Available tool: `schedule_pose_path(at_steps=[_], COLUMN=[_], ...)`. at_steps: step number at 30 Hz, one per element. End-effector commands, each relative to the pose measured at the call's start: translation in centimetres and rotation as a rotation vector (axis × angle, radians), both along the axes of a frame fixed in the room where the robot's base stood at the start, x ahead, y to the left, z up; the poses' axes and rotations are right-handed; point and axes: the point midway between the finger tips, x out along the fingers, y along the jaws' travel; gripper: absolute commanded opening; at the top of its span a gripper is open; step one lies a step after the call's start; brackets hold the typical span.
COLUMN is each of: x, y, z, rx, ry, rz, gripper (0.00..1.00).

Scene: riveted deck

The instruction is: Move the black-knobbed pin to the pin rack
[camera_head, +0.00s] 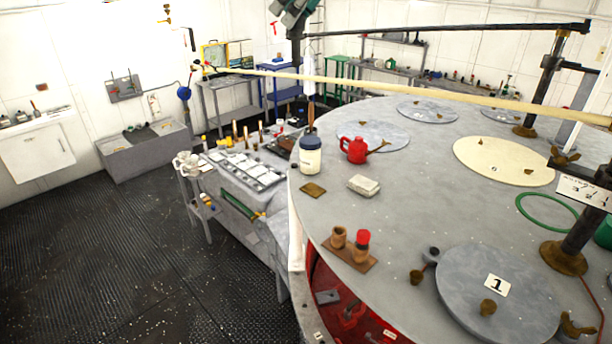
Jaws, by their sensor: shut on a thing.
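My gripper (294,16) is at the top edge of the head view, partly cut off. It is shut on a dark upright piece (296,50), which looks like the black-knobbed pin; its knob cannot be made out. The gripper is high above the round grey deck and far from the rack. The pin rack (343,257) looks to be the small brown wooden base near the deck's left front edge. It bears a brown cylindrical piece (338,237) and, to its right, a piece with a red knob (362,237).
A long pale pole (400,85) crosses above the deck.

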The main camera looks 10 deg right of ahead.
Motion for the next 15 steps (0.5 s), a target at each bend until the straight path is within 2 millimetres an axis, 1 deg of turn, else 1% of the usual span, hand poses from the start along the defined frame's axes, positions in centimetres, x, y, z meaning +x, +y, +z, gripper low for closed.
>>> schedule_pose_path(at_steps=[10,13,15], x=[0.0,0.2,0.5], y=[0.0,-0.4,-0.8], z=[-0.1,-1.2,-2.6], rx=[0.0,0.0,0.0], ry=[0.0,0.0,0.0], rz=[0.0,-0.003,-0.006], gripper=[0.02,0.02,0.02])
